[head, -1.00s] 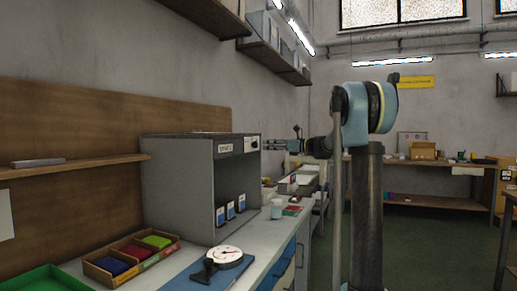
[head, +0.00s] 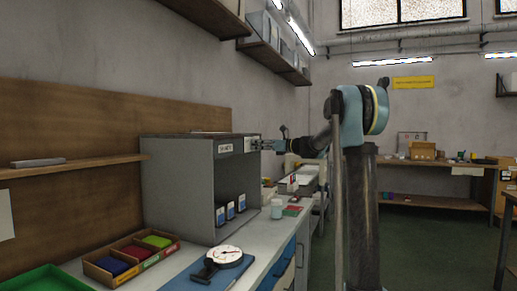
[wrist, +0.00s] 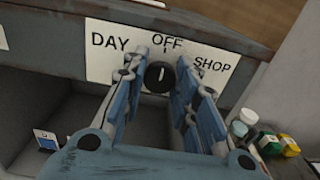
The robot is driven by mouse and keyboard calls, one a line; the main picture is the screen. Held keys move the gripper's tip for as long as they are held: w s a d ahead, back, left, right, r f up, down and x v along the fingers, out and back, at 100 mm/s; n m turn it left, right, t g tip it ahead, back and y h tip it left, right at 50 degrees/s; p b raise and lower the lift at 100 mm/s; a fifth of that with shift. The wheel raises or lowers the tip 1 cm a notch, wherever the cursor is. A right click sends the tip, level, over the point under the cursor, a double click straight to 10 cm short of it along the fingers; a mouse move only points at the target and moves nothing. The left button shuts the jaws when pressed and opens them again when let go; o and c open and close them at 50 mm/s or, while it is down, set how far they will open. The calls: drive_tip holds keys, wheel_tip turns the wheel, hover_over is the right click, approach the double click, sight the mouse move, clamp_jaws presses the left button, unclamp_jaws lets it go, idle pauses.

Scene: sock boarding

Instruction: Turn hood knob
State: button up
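The grey hood (head: 180,185) stands on the bench in the head view, with a white label plate on its top front edge. In the wrist view the plate (wrist: 103,58) reads DAY, OFF and SHOP around a round black knob (wrist: 160,79). The knob's white mark points up, roughly at OFF. My gripper (wrist: 162,62) has its two blue-grey fingers apart, one on each side of the knob; I cannot tell whether they touch it. In the head view my gripper (head: 257,145) is at the plate's right part and hides the knob.
A box of coloured packets (head: 130,258), a round dial gauge (head: 225,256) and a green tray (head: 47,281) lie in front. A shelf (head: 75,167) is at left.

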drive_tip(key=shift+w+d, duration=0.1)
drive_tip(key=shift+c, duration=0.3)
drive_tip(key=shift+n, duration=4.9)
drive_tip(key=o, duration=1)
drive_tip(key=shift+s, duration=0.2)
drive_tip(key=v, duration=1.1)
drive_tip(key=shift+d+f, duration=0.1)
drive_tip(key=shift+d, duration=0.35)
drive_tip(key=shift+s, duration=0.1)
